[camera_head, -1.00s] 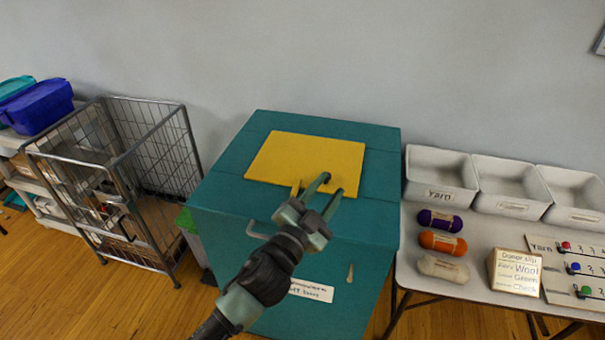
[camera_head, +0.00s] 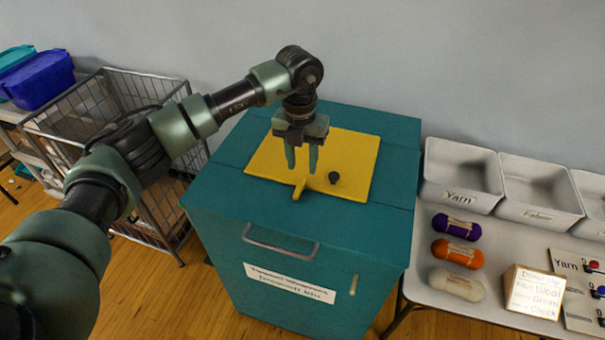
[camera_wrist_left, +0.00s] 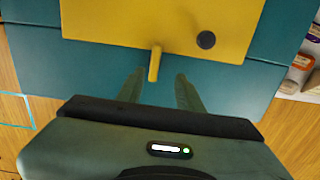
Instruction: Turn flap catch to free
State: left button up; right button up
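A yellow flap (camera_head: 354,152) lies flat on top of a teal box (camera_head: 215,188). A small yellow bar, which looks like the flap catch (camera_head: 298,190), sticks out over the flap's front edge. The catch (camera_wrist_left: 154,64) also shows in the left wrist view, pointing straight out from the flap. My left gripper (camera_head: 302,170) points down above the flap, just behind the catch in the head view. Its two fingers are apart with nothing between them. In the left wrist view the catch appears between and beyond the fingertips, apart from them. My right gripper is not in view.
A dark round knob (camera_head: 334,178) sits on the flap, right of the catch. A handle (camera_head: 281,245) and label are on the box front. A table with bins (camera_head: 462,178) and yarn stands right; a wire cart (camera_head: 150,215) stands left. The wall is behind.

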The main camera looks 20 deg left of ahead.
aim_at(299, 186)
pick_arm(q)
jog(key=shift+a, duration=0.4)
notch_tip(299, 186, down, 6)
jog(key=shift+s+d+p, duration=0.1)
jog(key=shift+p, duration=1.05)
jog(key=shift+f, duration=0.7)
grip_shut()
